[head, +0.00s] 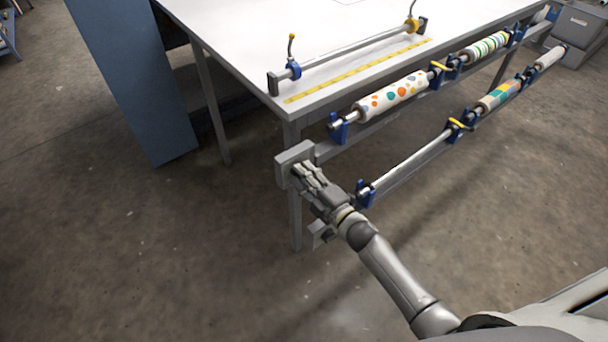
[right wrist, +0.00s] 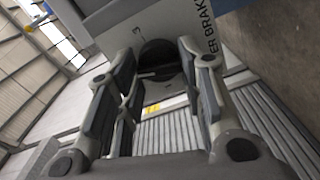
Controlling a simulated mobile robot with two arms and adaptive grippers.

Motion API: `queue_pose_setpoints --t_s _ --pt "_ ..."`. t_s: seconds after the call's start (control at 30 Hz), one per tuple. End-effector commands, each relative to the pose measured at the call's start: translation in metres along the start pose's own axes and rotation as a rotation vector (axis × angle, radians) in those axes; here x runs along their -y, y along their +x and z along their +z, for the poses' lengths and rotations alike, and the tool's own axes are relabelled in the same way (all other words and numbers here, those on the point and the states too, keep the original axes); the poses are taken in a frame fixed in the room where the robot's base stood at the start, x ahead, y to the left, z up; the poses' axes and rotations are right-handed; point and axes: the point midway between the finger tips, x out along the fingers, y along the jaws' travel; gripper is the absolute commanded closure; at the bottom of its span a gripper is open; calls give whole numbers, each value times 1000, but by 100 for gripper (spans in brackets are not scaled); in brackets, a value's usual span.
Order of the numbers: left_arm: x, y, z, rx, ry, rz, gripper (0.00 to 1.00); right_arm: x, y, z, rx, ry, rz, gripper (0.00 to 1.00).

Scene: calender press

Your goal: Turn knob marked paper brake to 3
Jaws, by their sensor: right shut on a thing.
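The paper brake knob (right wrist: 158,58) is a dark round knob on a light grey box in the right wrist view. Part of the label, reading "ER BRAK", runs up the panel (right wrist: 180,18) to its right. A small mark that looks like a 3 is at the knob's upper left. My right gripper (right wrist: 159,72) is shut on the knob, with a finger at each side. In the head view my right gripper (head: 304,172) is at the grey box (head: 292,154) on the table's near corner, and the knob is hidden there. The knob's pointer direction cannot be told. My left gripper is not in view.
The white table (head: 260,40) carries a metal bar (head: 345,52) and a yellow ruler strip (head: 355,72).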

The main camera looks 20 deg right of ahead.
Motion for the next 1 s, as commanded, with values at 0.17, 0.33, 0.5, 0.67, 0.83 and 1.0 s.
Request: queue_pose_setpoints --t_s 0.17,0.33,0.5,0.67,0.83,1.0 --pt "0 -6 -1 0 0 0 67 0 -1 0 1 166 -4 88" --pt "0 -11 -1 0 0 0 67 0 -1 1 3 328 -5 88" --pt "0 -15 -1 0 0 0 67 0 -1 1 3 490 -5 88" --pt "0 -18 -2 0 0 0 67 -1 -1 1 3 641 -4 88" --pt "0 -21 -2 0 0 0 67 -1 -1 2 3 796 -4 88" --pt "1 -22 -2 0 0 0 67 0 -1 2 3 933 -4 88"
